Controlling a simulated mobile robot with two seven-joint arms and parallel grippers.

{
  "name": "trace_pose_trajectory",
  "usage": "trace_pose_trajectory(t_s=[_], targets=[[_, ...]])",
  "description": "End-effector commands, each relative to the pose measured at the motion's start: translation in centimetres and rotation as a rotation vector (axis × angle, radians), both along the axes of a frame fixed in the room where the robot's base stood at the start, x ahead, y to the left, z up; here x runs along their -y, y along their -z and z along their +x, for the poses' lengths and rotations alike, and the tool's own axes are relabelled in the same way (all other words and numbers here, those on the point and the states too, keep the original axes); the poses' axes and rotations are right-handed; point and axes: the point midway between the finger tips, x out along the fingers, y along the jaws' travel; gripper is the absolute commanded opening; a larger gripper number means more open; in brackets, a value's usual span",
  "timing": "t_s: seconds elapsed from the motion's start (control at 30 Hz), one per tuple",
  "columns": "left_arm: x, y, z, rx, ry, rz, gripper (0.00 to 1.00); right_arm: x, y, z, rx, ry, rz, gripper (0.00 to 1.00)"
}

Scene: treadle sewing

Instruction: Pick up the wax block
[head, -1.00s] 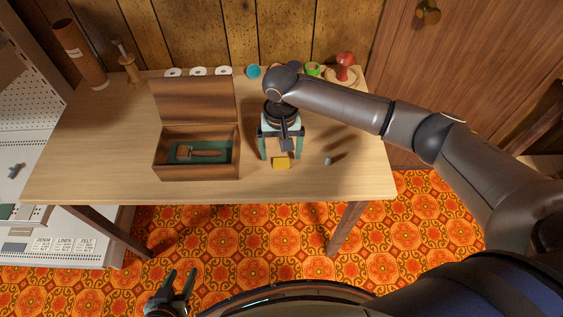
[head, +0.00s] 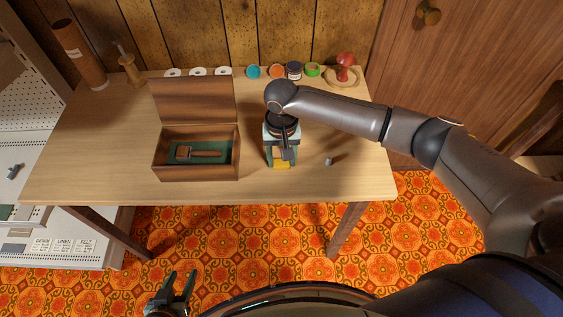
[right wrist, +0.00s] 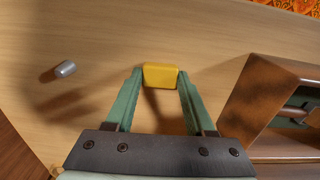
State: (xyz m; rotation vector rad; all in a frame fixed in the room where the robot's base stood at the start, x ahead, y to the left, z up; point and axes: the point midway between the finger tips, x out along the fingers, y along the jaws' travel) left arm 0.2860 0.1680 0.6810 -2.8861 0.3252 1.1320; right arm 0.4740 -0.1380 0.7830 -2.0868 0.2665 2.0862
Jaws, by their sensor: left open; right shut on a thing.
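The wax block is a small yellow block near the table's front edge, right of the wooden box. In the head view the wax block (head: 281,166) shows partly below my right gripper (head: 281,160), which hides the rest. In the right wrist view the wax block (right wrist: 160,76) sits between the two green fingertips of my right gripper (right wrist: 159,82), which are shut on it. I cannot tell whether it is clear of the table. My left gripper (head: 178,287) is open and empty, low in the head view, in front of the table and over the floor.
An open wooden box (head: 195,172) with a wooden-handled tool on green lining stands left of the block. Several spools and a red stamp-like object (head: 345,62) line the table's back. Bare tabletop (head: 90,160) lies left.

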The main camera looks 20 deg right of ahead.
Motion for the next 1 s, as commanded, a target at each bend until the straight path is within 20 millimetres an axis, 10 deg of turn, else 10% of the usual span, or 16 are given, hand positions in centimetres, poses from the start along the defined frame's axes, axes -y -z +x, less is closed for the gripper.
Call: trace_pose_trajectory(t_s=[0.27,0.67,1.0], targets=[[0.0,0.0,0.0,0.001,0.0,0.0,0.5,0.0,0.0,0.0,0.0,0.0,0.0,0.02],[0.0,-0.2,0.0,0.001,0.0,0.0,0.5,0.0,-1.0,0.1,0.001,0.0,0.002,0.02],[0.0,-1.5,0.0,0.001,0.0,0.0,0.5,-0.8,-6.5,-2.5,0.002,-0.005,0.003,0.02]])
